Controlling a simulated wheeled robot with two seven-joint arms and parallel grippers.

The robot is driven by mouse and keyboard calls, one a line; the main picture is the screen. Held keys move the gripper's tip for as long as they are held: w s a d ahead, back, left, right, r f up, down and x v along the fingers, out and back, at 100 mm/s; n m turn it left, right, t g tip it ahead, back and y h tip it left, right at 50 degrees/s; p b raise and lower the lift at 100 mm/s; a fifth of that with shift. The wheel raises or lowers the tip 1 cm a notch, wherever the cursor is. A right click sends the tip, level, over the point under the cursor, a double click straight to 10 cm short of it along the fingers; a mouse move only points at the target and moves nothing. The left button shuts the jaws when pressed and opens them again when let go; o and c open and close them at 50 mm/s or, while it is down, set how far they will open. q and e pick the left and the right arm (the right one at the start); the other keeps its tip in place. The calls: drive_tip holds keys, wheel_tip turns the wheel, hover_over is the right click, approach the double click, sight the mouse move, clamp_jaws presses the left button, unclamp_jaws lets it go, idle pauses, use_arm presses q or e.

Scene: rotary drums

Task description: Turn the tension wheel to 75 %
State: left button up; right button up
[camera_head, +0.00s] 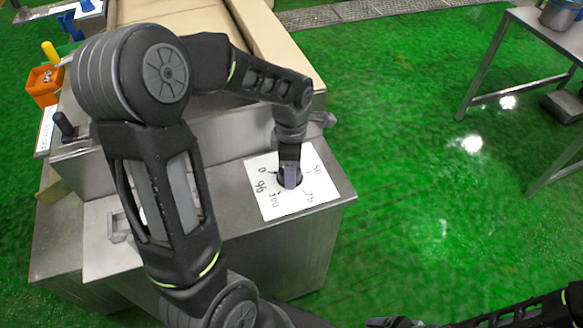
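The tension wheel (283,184) is a small dark knob in the middle of a white dial plate (268,207), on top of a steel cabinet.
The steel cabinet (285,260) stands before a beige belt (185,25). A dark lever handle (63,124) and an orange bin (44,86) are at the left. A steel table (545,30) stands at upper right. Green floor (410,150) between is clear.

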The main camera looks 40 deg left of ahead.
use_arm(q)
drive_tip(key=c, duration=0.8)
drive_tip(key=shift+c, duration=0.2)
